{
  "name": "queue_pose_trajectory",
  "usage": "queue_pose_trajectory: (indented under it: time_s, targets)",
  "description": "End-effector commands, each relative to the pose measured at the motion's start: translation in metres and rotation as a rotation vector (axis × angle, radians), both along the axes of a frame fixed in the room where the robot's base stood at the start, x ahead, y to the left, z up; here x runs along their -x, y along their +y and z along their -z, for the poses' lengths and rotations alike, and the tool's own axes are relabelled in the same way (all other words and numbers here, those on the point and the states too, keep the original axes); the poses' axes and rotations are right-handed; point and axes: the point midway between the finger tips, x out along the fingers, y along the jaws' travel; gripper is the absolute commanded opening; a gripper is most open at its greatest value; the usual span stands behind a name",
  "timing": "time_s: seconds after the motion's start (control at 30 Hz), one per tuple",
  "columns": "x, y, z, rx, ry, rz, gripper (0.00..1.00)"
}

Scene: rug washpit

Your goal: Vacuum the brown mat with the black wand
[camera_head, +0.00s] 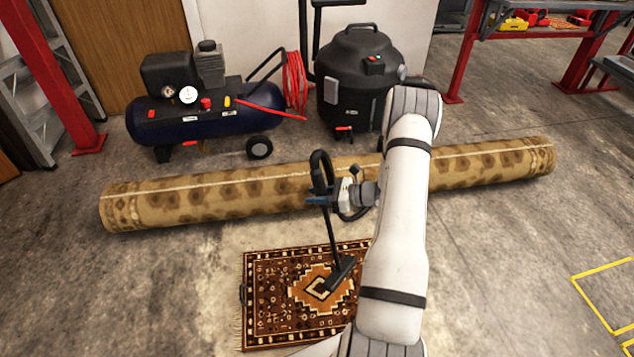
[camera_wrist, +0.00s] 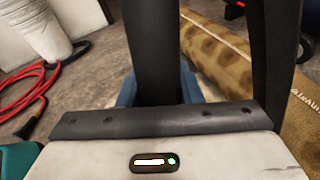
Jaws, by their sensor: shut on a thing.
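The brown mat (camera_head: 265,318) lies flat on the floor, with a dark border and an orange medallion; my arm hides its right part. The black wand (camera_head: 333,238) stands tilted over it, with its curved handle at the top. Its dark floor head (camera_head: 341,272) is over the mat's medallion and appears to rest on it. My gripper (camera_head: 322,201) is shut on the wand's upper part. In the wrist view, the wand (camera_wrist: 153,45) is a dark upright tube between the blue fingertips of my gripper (camera_wrist: 157,97).
A long rolled tan rug (camera_head: 220,198) lies behind the mat. Behind it stand a blue air compressor (camera_head: 215,122) with a red hose (camera_head: 293,85) and a black vacuum drum (camera_head: 352,75). A red-legged workbench (camera_head: 540,32) is at the back right. Floor right of my arm is clear.

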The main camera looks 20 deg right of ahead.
Motion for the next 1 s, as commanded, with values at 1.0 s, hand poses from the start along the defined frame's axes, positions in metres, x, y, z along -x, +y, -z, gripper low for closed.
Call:
queue_pose_trajectory:
  time_s: [1.0]
  targets:
    - [-0.005,0.026,-0.067,0.003,-0.004,-0.004,0.0]
